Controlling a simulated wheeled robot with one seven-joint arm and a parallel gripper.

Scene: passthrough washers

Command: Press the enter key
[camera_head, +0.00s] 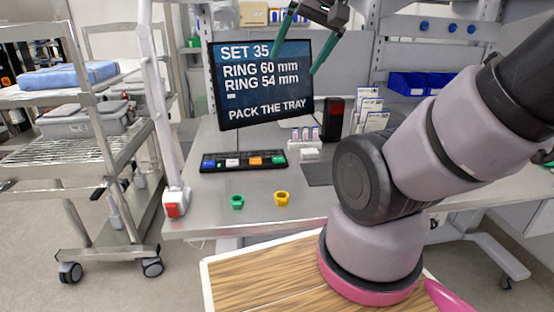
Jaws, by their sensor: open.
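A dark key strip (243,161) with several coloured keys lies on the grey table in front of the monitor. Its keys include blue at the left end, white, orange, and green at the right end; which one is the enter key I cannot tell. The monitor (262,84) reads "SET 35, RING 60 mm, RING 54 mm, PACK THE TRAY". My gripper (299,48) hangs at the top of the view, in front of the monitor's upper right part. Its two green-tipped fingers are spread apart with nothing between them, well above the key strip.
Small vials, a dark box (333,119) and cards stand behind. A white post rises at the table's left edge, beside a wire cart (75,150).

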